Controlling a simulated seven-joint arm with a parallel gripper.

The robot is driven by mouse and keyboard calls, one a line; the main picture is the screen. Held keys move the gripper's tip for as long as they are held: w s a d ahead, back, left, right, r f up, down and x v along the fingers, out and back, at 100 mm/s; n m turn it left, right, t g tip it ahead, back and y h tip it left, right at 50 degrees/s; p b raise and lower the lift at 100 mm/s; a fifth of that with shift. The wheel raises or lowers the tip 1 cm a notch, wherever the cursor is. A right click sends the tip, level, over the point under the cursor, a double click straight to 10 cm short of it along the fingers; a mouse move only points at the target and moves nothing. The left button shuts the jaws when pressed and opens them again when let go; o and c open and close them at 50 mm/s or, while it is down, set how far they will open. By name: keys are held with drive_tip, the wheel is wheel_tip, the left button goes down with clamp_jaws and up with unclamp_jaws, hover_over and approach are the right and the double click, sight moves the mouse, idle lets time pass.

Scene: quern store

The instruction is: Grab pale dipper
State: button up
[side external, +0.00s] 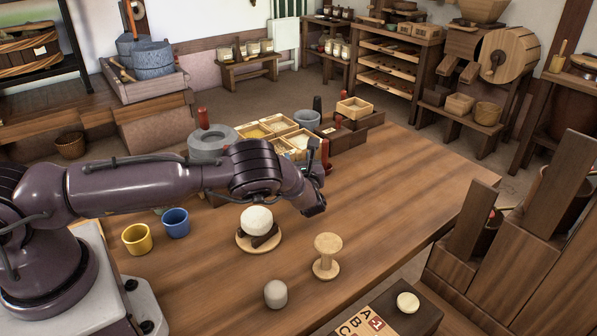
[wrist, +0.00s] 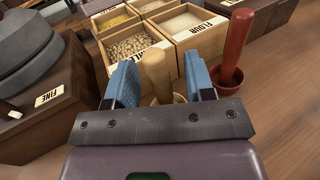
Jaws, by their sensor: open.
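The pale dipper (wrist: 157,72) shows in the wrist view as an upright light wooden handle with a round pale cup below it. My gripper (wrist: 161,82) is open, with one blue finger on each side of the handle. Gaps show between the handle and both fingers. The dark gripper bar hides the lower part of the cup. A red dipper (wrist: 235,45) stands just right of the right finger, in a dark red cup. In the side external view my arm hides the pale dipper, and my fingers cannot be made out.
Wooden boxes of nuts and flour (wrist: 133,47) stand just beyond the fingers. A grey quern (wrist: 30,45) on a dark block labelled FINE is at the left. On the table stand a white ball on a stand (side external: 257,220), a wooden spool (side external: 327,255) and two cups (side external: 137,239).

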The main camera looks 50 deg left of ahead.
drive_tip(key=shift+a, duration=0.15)
drive_tip(key=shift+c, duration=0.2)
clamp_jaws()
drive_tip(key=shift+w+r, duration=0.1)
drive_tip(key=shift+r, duration=0.05)
